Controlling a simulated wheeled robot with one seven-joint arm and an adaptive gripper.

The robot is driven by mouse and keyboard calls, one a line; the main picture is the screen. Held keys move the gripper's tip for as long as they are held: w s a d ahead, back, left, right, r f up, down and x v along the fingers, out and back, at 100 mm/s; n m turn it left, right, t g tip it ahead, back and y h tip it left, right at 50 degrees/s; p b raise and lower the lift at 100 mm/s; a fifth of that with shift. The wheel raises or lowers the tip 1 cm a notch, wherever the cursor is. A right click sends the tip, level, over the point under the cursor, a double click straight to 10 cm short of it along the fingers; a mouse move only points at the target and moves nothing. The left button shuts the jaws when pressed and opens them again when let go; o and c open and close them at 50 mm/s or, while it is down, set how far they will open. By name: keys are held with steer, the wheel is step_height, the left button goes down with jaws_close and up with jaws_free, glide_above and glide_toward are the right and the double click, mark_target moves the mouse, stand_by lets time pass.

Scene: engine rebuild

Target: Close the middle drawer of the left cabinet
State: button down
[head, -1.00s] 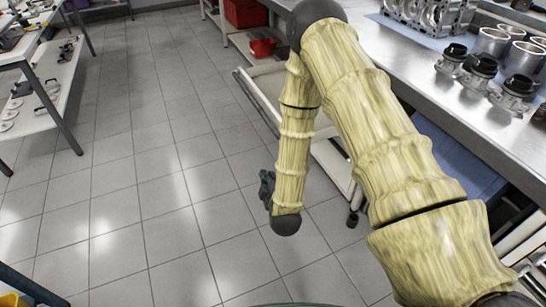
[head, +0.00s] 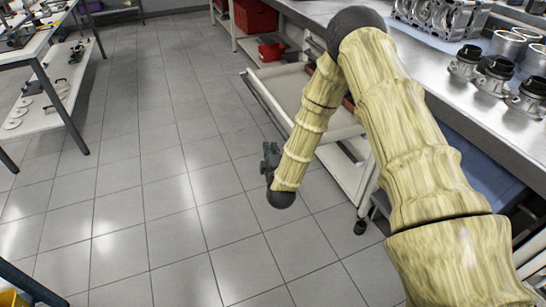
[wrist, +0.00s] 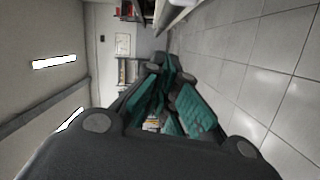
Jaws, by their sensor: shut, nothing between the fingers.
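The steel bench (head: 455,95) runs along the right with engine parts on it. Red bins (head: 255,16) sit on a low shelf beyond the drawer. A shelf table (head: 50,105) stands at left. The tiled floor between is clear.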

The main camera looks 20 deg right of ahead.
steer(key=shift+w+d+f, duration=0.15)
steer(key=shift+w+d, duration=0.05)
steer(key=shift+d, duration=0.5)
steer(key=shift+w+d+f, duration=0.1)
steer(key=shift+w+d, duration=0.15)
steer(key=shift+d, duration=0.45)
steer(key=shift+w+d+f, duration=0.15)
steer(key=shift+w+d, duration=0.05)
steer(key=shift+d, duration=0.5)
